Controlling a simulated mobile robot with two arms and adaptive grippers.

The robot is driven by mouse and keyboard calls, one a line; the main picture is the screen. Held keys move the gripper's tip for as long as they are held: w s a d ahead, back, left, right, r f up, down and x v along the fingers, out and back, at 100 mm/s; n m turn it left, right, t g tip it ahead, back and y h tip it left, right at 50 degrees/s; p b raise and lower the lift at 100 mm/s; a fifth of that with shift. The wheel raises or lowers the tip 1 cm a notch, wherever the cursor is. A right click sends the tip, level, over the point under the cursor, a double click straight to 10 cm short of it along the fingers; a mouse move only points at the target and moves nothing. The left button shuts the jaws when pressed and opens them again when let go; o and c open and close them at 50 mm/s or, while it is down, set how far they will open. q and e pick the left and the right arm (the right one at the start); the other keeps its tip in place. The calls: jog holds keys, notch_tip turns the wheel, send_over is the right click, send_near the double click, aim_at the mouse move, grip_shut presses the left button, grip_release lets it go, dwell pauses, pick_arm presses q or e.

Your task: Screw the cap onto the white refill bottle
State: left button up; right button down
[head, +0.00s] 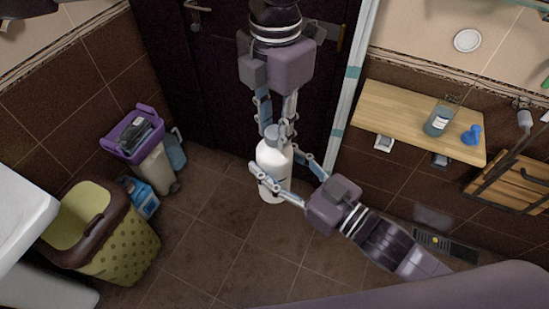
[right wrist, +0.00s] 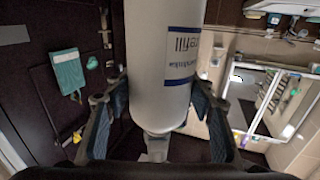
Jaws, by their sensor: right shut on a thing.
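The white refill bottle (head: 273,165) stands upright in front of the dark door; whether its base touches anything is unclear. My right gripper (head: 281,182) reaches in from the lower right and is shut on the bottle's body. In the right wrist view the bottle (right wrist: 165,60) appears upside down between both fingers (right wrist: 155,105), its label reading "refill". A blue-grey cap (head: 272,131) shows at the bottle's top; how far it is seated is not visible. My left gripper (head: 276,133) comes down from above, fingers on either side of the cap. Whether they press on it is unclear.
A wooden shelf (head: 400,113) at the right carries a glass jar (head: 438,121) and a blue object (head: 471,135). The tiled floor (head: 215,225) between is clear.

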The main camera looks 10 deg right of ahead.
pick_arm(q)
grip_shut()
jog(key=o, duration=0.7)
grip_release()
jog(key=shift+o, duration=0.2)
jog(key=shift+r, duration=0.15)
notch_tip(320, 180, up, 12)
